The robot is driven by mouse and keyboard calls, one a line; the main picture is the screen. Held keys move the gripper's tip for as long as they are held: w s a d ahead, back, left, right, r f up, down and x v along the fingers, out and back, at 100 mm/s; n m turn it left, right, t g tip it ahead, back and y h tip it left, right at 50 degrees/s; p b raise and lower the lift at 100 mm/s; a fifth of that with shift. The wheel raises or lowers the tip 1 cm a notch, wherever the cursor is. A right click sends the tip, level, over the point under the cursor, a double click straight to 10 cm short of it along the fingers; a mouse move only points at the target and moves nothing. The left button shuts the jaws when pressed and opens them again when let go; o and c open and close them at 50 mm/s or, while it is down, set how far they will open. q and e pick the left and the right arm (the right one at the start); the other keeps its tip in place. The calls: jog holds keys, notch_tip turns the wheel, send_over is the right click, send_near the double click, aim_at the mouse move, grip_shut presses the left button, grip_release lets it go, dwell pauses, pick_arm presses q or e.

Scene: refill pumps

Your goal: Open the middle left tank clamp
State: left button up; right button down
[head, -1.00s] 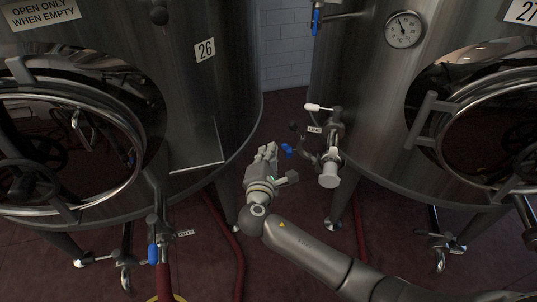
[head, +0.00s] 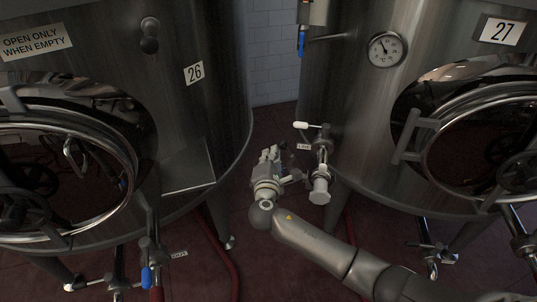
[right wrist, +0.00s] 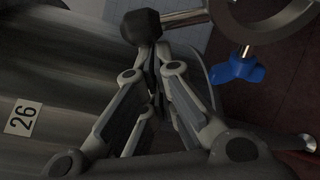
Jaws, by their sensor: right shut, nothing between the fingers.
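The blue wing nut of a clamp (right wrist: 238,68) shows in the right wrist view, to the right of my fingers and apart from them. In the head view my right gripper (head: 271,154) mostly hides it. My right gripper is shut and empty, left of the steel valve fitting (head: 320,183) between the tanks. In the right wrist view its fingertips (right wrist: 152,60) meet just below a black knob (right wrist: 140,27); I cannot tell whether they touch it. A steel ring (right wrist: 275,15) shows above the wing nut. My left gripper is not in view.
Tank 26 (head: 212,120) stands at left and tank 27 (head: 350,110) at right, each with a round manway. A white-tipped lever (head: 302,125) projects from the valve fitting. A red hose (head: 228,255) runs on the dark red floor. A blue-handled valve (head: 146,277) is low at left.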

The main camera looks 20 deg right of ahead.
aim_at(284, 146)
jog(key=shift+s+d+r+m+t+b, duration=0.2)
jog(key=shift+s+d+r+m, duration=0.3)
jog(key=shift+d+r+m, duration=0.35)
jog(key=shift+s+d+r+m+t+b, duration=0.1)
jog(key=shift+s+d+r+m+b, duration=0.15)
jog(key=shift+s+d+r+m, duration=0.5)
jog(key=shift+w+d+f, duration=0.1)
jog(key=shift+w+d, duration=0.05)
jog(key=shift+w, duration=0.15)
